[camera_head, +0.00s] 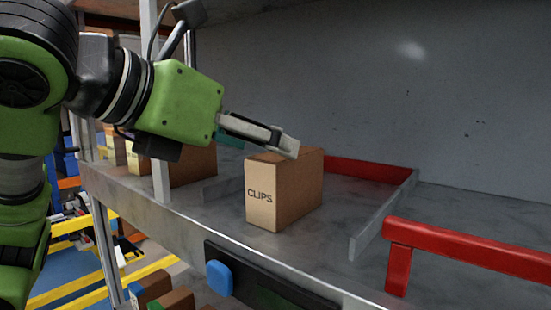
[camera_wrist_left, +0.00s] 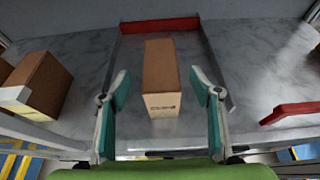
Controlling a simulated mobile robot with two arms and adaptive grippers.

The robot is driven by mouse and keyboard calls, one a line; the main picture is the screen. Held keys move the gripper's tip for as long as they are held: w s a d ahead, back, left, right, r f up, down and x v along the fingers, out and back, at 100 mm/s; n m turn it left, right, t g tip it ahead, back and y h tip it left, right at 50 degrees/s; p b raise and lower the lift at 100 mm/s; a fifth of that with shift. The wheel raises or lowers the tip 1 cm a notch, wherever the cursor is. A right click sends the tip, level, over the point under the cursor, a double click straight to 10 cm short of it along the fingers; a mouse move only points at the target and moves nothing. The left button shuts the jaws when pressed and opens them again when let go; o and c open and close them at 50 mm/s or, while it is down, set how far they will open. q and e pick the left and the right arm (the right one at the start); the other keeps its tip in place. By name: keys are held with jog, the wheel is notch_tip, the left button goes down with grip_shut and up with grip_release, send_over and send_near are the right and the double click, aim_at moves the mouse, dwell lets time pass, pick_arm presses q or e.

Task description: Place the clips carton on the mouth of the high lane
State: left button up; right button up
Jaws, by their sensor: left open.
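The clips carton (camera_head: 285,190) is a brown box with a pale front label reading CLIPS. It stands upright on the grey shelf, at the front of a lane with low side rails and a red back stop. In the left wrist view the carton (camera_wrist_left: 161,80) lies between the lane's rails, ahead of my open fingers. My left gripper (camera_head: 285,145) reaches in from the left at the carton's top; its teal-padded fingers (camera_wrist_left: 160,88) are spread, one to each side of the carton, with gaps showing. My right gripper is not in view.
The lane's right rail (camera_head: 385,218) and red back stop (camera_head: 362,170) border the carton. A red bar (camera_head: 465,248) stands at right. Another brown carton (camera_wrist_left: 40,82) sits left of the lane. A metal post (camera_head: 160,120) rises at left. A dark panel with a blue button (camera_head: 219,278) is on the shelf front.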

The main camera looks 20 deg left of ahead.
pick_arm(q)
jog(key=b+v, duration=0.1)
jog(key=v, duration=0.5)
